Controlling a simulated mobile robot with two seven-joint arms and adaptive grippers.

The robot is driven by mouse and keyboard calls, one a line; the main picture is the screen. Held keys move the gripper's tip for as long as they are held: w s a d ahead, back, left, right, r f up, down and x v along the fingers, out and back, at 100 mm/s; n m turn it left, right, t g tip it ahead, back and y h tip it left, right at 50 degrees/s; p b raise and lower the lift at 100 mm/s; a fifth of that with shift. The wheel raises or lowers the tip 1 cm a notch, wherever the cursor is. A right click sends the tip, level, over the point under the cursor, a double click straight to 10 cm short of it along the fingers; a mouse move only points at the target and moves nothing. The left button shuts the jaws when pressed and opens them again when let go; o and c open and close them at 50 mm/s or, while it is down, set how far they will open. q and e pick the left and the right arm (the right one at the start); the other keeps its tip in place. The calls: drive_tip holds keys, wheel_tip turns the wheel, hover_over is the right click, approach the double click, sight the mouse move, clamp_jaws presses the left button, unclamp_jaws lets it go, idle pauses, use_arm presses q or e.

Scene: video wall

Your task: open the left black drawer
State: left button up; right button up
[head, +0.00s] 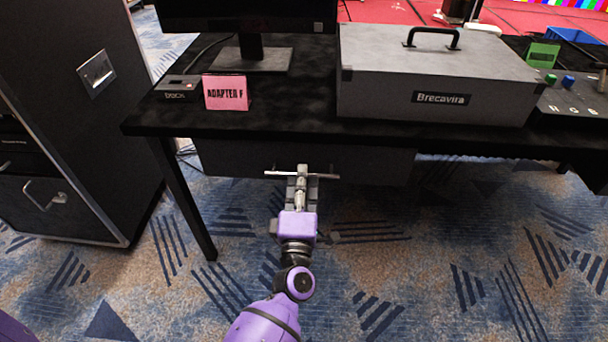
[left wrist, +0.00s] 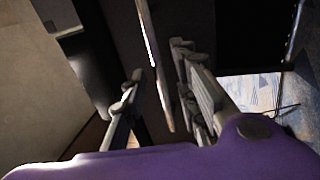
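The black drawer (head: 235,160) hangs under the front edge of the black desk and looks shut. Its pale bar handle (head: 328,176) runs level across the front. My left gripper (head: 302,176) reaches up to the handle from the front, at the bar's middle. In the left wrist view the handle (left wrist: 155,65) passes between the two fingers of my left gripper (left wrist: 160,70). The fingers stand apart with a gap visible on each side of the bar, so the gripper looks open around it. My right gripper is out of view.
On the desk (head: 290,115) are a monitor (head: 250,55), a pink sign (head: 226,93), a small dock (head: 178,88) and a grey case (head: 430,80). A control panel (head: 575,100) is at right. A black cabinet (head: 70,120) stands at left. Carpet in front is clear.

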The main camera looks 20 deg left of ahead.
use_arm(q)
drive_tip(key=shift+x, duration=0.9)
clamp_jaws()
